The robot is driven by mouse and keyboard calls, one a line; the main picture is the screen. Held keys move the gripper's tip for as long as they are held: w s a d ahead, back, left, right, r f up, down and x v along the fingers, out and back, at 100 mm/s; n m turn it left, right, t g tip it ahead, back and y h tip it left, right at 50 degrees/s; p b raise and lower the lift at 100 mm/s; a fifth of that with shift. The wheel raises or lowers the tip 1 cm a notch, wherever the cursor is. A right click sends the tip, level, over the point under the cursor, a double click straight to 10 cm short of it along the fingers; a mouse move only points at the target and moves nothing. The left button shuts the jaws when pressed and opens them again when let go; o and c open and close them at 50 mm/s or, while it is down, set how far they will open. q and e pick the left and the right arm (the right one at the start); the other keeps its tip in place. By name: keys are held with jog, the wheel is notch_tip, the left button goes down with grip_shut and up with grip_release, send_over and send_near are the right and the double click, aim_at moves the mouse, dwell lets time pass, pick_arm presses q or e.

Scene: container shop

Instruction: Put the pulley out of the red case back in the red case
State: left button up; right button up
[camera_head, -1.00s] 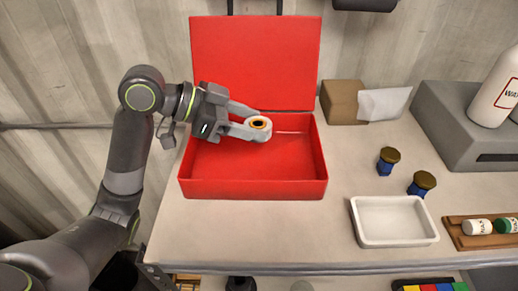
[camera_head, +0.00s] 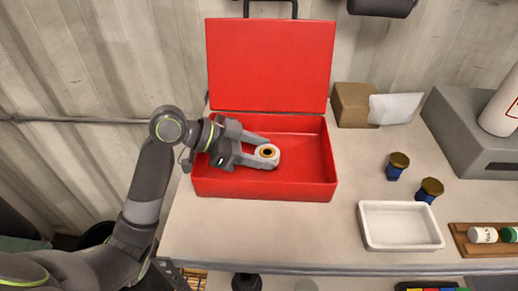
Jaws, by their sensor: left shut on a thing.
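The red case (camera_head: 310,190) stands open on the table, its lid (camera_head: 270,65) upright at the back. My left gripper (camera_head: 262,153) reaches into the case from the left and is shut on the pulley (camera_head: 267,152). The pulley is a small pale ring with an orange band and a dark centre. It is over the case's floor, inside the outline of the walls; I cannot tell whether it touches the floor. My right gripper is not in view.
A white tray (camera_head: 401,244) stands right of the case, with two blue, brown-capped items (camera_head: 397,166) behind it. A cardboard box (camera_head: 354,106) stands behind. A grey machine (camera_head: 470,130) and a wooden holder with small bottles (camera_head: 490,249) are at the right.

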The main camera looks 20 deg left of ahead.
aim_at(260, 152)
pick_arm(q)
jog(key=o, duration=1.1)
jog(key=shift+o, duration=0.2)
jog(key=shift+r, duration=0.1)
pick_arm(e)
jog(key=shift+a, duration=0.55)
pick_arm(q)
jog(key=shift+a, duration=0.1)
jog(key=b+v, duration=0.1)
jog(key=v, duration=0.4)
jog(key=shift+a, duration=0.1)
jog(key=shift+b+v, duration=1.1)
jog(key=shift+v, duration=2.3)
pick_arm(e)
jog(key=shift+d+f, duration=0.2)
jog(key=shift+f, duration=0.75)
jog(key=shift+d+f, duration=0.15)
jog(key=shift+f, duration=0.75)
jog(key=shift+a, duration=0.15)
